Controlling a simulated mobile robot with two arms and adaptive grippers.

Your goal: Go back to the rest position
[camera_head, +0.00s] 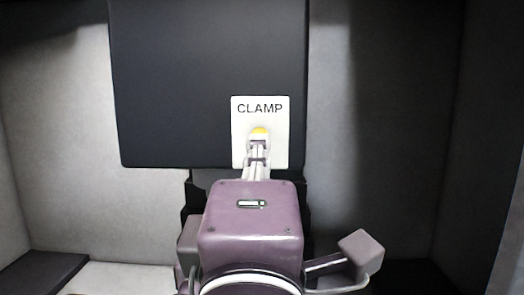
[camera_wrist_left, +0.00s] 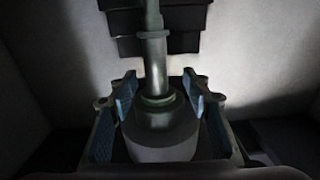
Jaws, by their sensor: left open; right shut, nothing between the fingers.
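In the head view my right gripper (camera_head: 259,141) is shut and empty. Its fingertips are at the yellow button (camera_head: 259,131) on the white CLAMP plate (camera_head: 274,128) and cover the button's lower part. I cannot tell whether they touch it. My purple right wrist hides what lies below. In the left wrist view my left gripper (camera_wrist_left: 159,92) is open, with blue pads on both sides. A grey cylinder (camera_wrist_left: 163,143) with a greenish collar and an upright rod (camera_wrist_left: 155,65) shows between the fingers. I cannot tell whether the pads touch it.
A large black panel (camera_head: 190,80) stands behind and left of the CLAMP plate. Pale walls (camera_head: 55,140) enclose both sides. Dark stepped covers (camera_wrist_left: 185,42) stand behind the rod in the left wrist view. A dark ledge (camera_head: 40,272) lies at lower left.

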